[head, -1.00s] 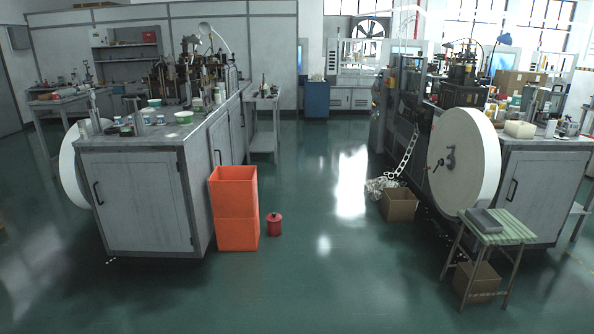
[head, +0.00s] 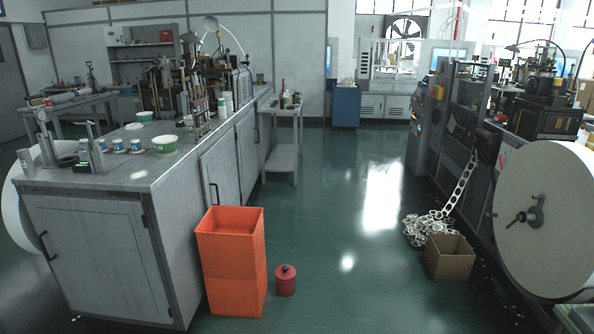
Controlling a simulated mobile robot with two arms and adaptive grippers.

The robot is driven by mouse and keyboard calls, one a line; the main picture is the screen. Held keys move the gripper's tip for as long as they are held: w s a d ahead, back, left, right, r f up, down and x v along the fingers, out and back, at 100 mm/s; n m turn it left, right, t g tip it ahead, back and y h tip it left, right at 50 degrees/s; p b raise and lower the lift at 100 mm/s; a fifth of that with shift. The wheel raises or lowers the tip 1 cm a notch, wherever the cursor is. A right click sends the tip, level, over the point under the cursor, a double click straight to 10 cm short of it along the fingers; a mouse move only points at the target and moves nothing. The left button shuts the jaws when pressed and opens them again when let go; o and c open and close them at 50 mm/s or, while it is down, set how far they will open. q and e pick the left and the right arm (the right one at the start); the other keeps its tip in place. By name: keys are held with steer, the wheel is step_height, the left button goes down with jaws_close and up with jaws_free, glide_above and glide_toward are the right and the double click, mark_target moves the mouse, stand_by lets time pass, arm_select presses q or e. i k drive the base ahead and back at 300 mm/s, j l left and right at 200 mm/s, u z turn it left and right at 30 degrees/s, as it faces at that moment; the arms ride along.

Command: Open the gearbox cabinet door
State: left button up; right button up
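A grey machine cabinet stands at the left, with a shut front door (head: 98,258) that has a dark handle (head: 47,246) at its left edge. On the aisle side of the same cabinet are more shut grey doors; the nearer side door (head: 219,175) has a dark upright handle (head: 213,196). No label shows which door belongs to the gearbox. Neither of my grippers is in view.
Stacked orange bins (head: 233,270) stand close by the cabinet's aisle side, with a red canister (head: 285,281) beside them. A cardboard box (head: 449,259) and large paper roll (head: 545,220) are at right. The green floor aisle (head: 345,210) between is clear.

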mark_target(218, 165)
steer(key=i+z, duration=0.1)
steer(key=i, duration=0.45)
steer(key=i+z, duration=0.15)
steer(key=i, duration=0.35)
steer(key=i+j+z, duration=0.1)
steer(key=i, duration=0.45)
steer(key=i+j+z, duration=0.15)
steer(key=i, duration=0.35)
steer(key=i+l, duration=0.1)
steer(key=i, duration=0.5)
steer(key=i+l+u, duration=0.1)
steer(key=i, duration=0.5)
steer(key=i+l, duration=0.1)
steer(key=i, duration=0.5)
steer(key=u, duration=0.05)
